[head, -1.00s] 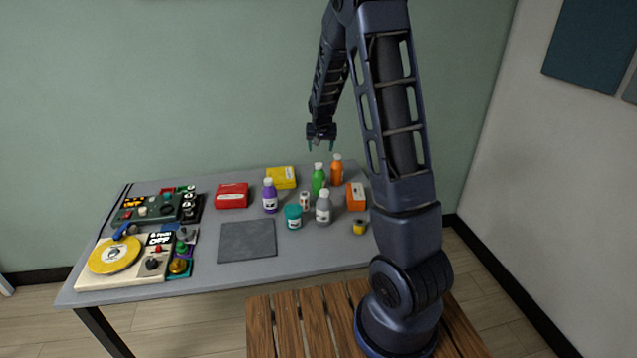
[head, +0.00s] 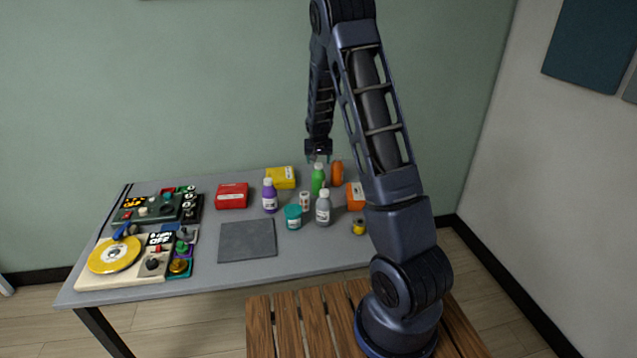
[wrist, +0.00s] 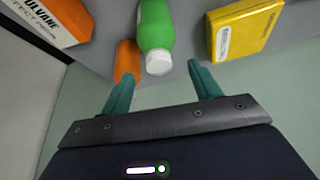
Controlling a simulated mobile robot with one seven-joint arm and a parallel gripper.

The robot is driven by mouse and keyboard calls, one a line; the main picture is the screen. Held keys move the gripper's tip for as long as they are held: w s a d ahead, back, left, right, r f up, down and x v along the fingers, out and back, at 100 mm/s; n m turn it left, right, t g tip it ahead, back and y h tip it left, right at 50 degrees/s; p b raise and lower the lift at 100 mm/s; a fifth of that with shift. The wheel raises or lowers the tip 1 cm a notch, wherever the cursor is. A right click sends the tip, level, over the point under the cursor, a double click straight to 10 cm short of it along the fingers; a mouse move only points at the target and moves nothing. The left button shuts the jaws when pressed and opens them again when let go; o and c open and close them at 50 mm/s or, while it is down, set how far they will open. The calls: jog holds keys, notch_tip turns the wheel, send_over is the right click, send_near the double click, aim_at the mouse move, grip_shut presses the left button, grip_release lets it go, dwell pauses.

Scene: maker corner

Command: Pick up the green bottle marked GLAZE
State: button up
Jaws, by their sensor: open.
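The green bottle (head: 318,181) with a white cap stands upright on the grey table, toward the back right. Its label cannot be read in either view. In the wrist view the green bottle (wrist: 156,28) shows its white cap between and beyond my fingertips. My gripper (head: 318,158) is open and empty, just above the bottle's cap in the head view. In the wrist view my gripper (wrist: 158,75) has its two teal fingers spread, one on each side of the cap's line. The fingers do not visibly touch the bottle.
An orange bottle (head: 337,173) stands close at the right, and a grey bottle (head: 323,209) stands in front. A purple bottle (head: 270,197), a yellow box (head: 281,177), an orange box (head: 355,197) and a teal jar (head: 293,217) are near. The grey mat (head: 247,241) is bare.

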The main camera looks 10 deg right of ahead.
aim_at(319, 164)
jog(key=x, duration=0.4)
jog(key=shift+w+d+f, duration=0.1)
jog(key=shift+f, duration=0.15)
jog(key=c, duration=1.3)
grip_shut()
jog(key=shift+r, duration=0.1)
